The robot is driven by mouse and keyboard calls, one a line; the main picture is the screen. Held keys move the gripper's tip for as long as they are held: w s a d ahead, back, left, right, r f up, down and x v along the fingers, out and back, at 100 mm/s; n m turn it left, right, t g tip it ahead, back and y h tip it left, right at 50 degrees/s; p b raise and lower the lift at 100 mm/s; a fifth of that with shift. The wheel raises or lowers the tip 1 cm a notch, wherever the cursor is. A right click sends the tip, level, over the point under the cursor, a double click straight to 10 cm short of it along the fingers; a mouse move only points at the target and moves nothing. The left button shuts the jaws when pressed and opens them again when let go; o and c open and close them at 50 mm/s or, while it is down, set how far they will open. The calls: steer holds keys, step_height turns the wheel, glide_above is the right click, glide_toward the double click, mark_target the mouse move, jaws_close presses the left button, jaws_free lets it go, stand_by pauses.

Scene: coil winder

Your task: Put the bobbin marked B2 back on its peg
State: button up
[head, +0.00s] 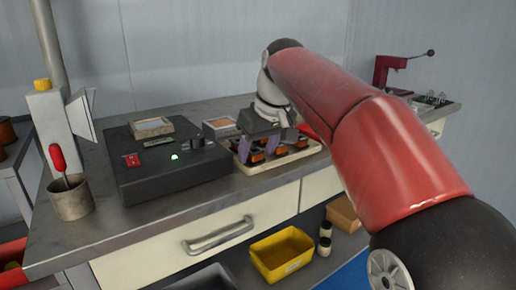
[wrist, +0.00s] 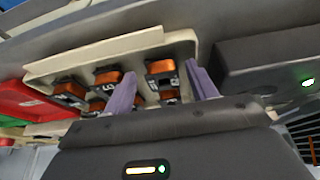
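Several bobbins with copper-orange windings and dark ends stand in a cream tray (head: 262,167), which also shows in the wrist view (wrist: 95,48). The small labels on them are too blurred to read, so I cannot tell which is B2. My gripper (head: 258,152) is over the tray, its purple fingers pointing down among the bobbins. In the wrist view its fingers (wrist: 160,84) are spread wide. One orange bobbin (wrist: 161,67) lies in the gap between them, with clear space beside it. The pegs are hidden.
A dark box with a green light (head: 166,167) stands left of the tray. A red bin (wrist: 30,100) shows beside the tray in the wrist view. A cup with a red-handled tool (head: 70,199) is at the left. A yellow bin (head: 282,254) is below the bench.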

steer(key=p+v, duration=0.1)
steer(key=v, duration=0.6)
steer(key=shift+d+r+p, duration=0.1)
steer(key=shift+r+p, duration=0.25)
steer(key=shift+r, duration=0.05)
steer(key=shift+s, duration=0.1)
steer(key=s+d+f+m+h, duration=0.1)
steer(key=s+d+f+m, duration=0.1)
steer(key=s+d+f, duration=0.2)
steer(key=s+d+f+m+t, duration=0.1)
steer(key=s+d+f, duration=0.3)
steer(key=s+f, duration=0.7)
steer(key=s+d+f+m+h, duration=0.1)
steer(key=s+d+f+m, duration=0.2)
steer(key=s+d+f, duration=0.2)
steer(key=s+f, duration=0.3)
steer(key=shift+s+f+m+t+h, duration=0.15)
steer(key=shift+m+t+h, duration=0.15)
steer(key=shift+m+t, duration=0.1)
